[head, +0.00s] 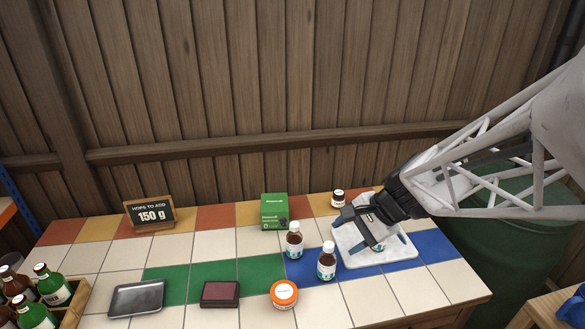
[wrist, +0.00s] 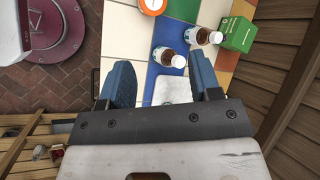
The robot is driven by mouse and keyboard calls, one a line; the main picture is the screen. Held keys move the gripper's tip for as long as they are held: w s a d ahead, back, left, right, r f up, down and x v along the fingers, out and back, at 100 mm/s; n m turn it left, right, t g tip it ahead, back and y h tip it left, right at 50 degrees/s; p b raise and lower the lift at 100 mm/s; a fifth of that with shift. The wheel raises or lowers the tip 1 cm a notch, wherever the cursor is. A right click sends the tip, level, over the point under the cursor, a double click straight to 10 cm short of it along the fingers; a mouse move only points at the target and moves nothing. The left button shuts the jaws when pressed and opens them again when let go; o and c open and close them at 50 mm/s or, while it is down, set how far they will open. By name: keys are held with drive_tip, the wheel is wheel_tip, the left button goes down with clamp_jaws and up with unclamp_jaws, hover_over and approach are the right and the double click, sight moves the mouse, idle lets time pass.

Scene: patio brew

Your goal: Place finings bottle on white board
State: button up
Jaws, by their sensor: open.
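The white board (head: 408,250) lies at the right end of the tiled table, on blue tiles. My gripper (head: 362,222) is over it, with its jaws open. Below the jaws a small part of something with a white and blue label (head: 378,246) shows on the board; my gripper hides the rest. Two brown bottles with white caps and labels, a rear one (head: 294,240) and a front one (head: 326,262), stand upright left of the board. I cannot read which is finings. In the wrist view the board (wrist: 172,90) shows between the two blue fingers (wrist: 160,85).
A green box (head: 274,211) and a small dark jar (head: 338,198) stand behind. An orange-lidded tub (head: 284,294), a dark red box (head: 220,293) and a metal tray (head: 137,298) lie in front. A hops sign (head: 151,214) and a bottle crate (head: 74,308) are left.

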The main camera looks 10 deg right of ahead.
drive_tip(key=s+a+r+n+h, duration=0.3)
drive_tip(key=s+r+n+h, duration=0.3)
drive_tip(key=s+n, duration=0.6)
drive_tip(key=shift+s+r+h, duration=0.15)
drive_tip(key=shift+r+h, duration=0.25)
drive_tip(key=shift+r, duration=0.05)
